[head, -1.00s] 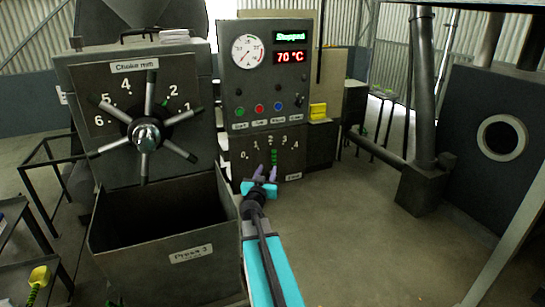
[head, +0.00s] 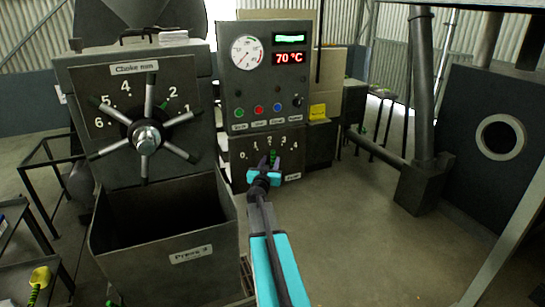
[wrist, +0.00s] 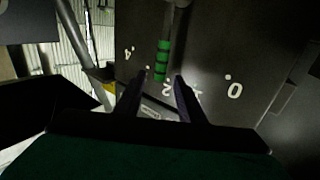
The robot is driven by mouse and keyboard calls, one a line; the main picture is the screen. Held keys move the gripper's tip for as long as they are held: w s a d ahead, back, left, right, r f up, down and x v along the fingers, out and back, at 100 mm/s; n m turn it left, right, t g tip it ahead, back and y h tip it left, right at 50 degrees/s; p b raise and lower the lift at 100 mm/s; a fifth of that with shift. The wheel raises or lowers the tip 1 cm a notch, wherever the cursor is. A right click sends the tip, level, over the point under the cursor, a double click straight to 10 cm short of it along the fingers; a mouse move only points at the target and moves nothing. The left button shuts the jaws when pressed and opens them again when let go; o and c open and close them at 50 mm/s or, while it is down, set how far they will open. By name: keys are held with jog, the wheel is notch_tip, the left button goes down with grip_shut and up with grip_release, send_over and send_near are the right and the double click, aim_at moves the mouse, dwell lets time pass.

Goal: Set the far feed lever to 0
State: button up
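The feed lever has a green banded handle (head: 274,157) on the dark panel with a 0 to 4 scale (head: 290,158), below the control box. It stands near upright, close to the 2. In the wrist view the green handle (wrist: 162,60) shows in front of the panel, with the 4 to its left and the 0 to its right. My gripper (head: 269,164) is at the handle in the head view. In the wrist view its two fingers (wrist: 159,75) are apart, with the handle's end in line with the gap between them. Contact cannot be told.
A choke wheel (head: 147,137) with several spokes is on the machine at left, above an open bin (head: 190,250). The control box (head: 268,75) with gauge and buttons stands above the lever panel. A yellow box (head: 318,111) sits to its right. Floor at right is clear.

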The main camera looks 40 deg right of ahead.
aim_at(273, 155)
jog(key=shift+p+x, duration=0.35)
jog(key=shift+x, duration=2.05)
jog(key=shift+c, duration=0.2)
grip_shut()
jog(key=shift+s+d, duration=0.1)
jog(key=shift+s, duration=0.05)
